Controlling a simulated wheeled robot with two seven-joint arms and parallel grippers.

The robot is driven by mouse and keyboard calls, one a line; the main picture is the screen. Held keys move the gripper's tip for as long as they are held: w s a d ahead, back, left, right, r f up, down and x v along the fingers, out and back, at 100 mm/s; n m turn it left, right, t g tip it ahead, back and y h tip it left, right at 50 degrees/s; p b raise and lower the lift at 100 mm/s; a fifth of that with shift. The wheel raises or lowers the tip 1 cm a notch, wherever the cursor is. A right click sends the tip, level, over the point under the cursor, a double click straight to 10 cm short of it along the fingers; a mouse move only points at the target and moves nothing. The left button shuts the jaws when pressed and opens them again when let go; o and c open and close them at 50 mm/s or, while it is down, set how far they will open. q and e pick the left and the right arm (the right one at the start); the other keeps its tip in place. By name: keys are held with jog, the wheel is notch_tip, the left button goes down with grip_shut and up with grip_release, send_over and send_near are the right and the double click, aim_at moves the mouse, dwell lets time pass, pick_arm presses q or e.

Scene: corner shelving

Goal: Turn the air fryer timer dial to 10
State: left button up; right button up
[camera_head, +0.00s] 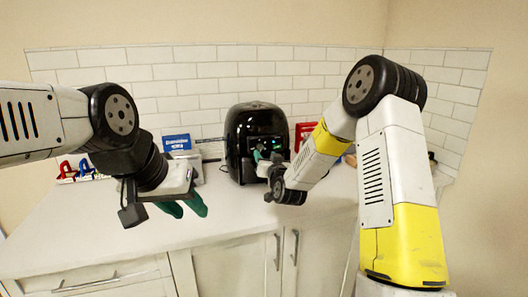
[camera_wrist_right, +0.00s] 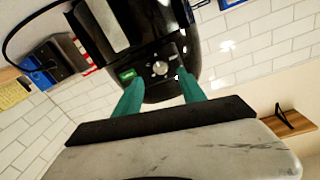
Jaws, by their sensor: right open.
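The black air fryer (camera_head: 240,128) stands on the counter against the tiled wall. In the right wrist view its glossy body (camera_wrist_right: 152,30) fills the top middle, seen tilted. In the head view my right gripper (camera_head: 266,156) is at the fryer's front and partly hides the panel. My left gripper (camera_head: 184,207) is open and empty above the counter.
Blue item (camera_head: 177,142) and a grey box stand left of the fryer. Small red and blue items (camera_head: 75,170) are further left. A red item (camera_head: 305,133) is behind my right arm. The white counter (camera_head: 110,230) is clear in front.

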aim_at(261, 148)
jog(key=x, duration=0.6)
grip_shut()
